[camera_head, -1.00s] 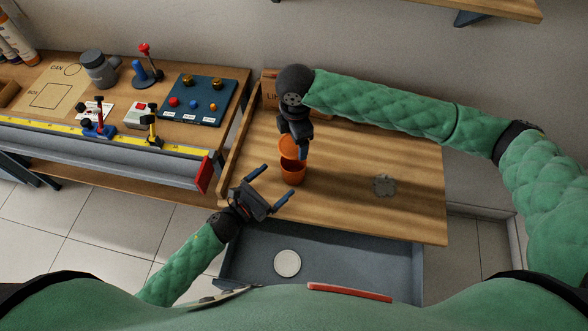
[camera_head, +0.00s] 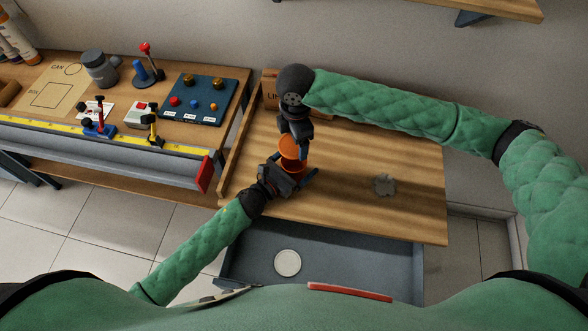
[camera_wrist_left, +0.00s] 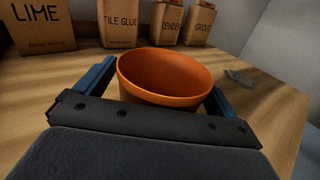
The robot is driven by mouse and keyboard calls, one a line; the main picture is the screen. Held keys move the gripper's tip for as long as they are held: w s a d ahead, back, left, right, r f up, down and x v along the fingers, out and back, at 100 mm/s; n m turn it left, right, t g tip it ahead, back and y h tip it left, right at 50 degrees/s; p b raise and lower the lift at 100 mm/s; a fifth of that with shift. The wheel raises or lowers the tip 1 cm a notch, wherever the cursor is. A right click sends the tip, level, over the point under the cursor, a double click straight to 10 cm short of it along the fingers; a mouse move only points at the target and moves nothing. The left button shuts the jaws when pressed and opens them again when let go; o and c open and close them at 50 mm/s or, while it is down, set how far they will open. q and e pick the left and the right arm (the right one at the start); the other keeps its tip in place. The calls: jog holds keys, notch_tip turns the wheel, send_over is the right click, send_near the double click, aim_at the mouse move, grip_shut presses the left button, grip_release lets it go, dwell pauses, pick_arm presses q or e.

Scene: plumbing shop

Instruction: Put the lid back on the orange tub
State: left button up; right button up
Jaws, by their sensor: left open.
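The orange tub (camera_head: 297,167) stands upright on the wooden bench, partly hidden by my left gripper. In the left wrist view its open top and inside show clearly (camera_wrist_left: 165,75). My left gripper (camera_head: 294,181) is open, its two blue fingers on either side of the tub; contact cannot be told. An orange disc, which looks like the lid (camera_head: 289,145), is tilted just above and behind the tub. My right gripper (camera_head: 303,150) points down from above and appears to hold the lid; its fingers are partly hidden. The right gripper is not seen in the wrist view.
A LIME box (camera_head: 270,92) stands at the back, with TILE GLUE (camera_wrist_left: 120,22) and other boxes beside it. A small grey object (camera_head: 385,185) lies to the right on otherwise clear wood. A white disc (camera_head: 287,263) lies in the open drawer (camera_head: 345,265) in front.

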pick_arm(q)
jog(key=c, duration=1.5)
jog(key=shift+o, duration=0.2)
pick_arm(e)
jog(key=shift+f, duration=2.5)
jog(key=shift+f, duration=0.9)
jog(key=shift+f, duration=0.65)
jog(key=o, duration=0.9)
jog(key=shift+o, duration=0.2)
jog(key=shift+r, duration=3.95)
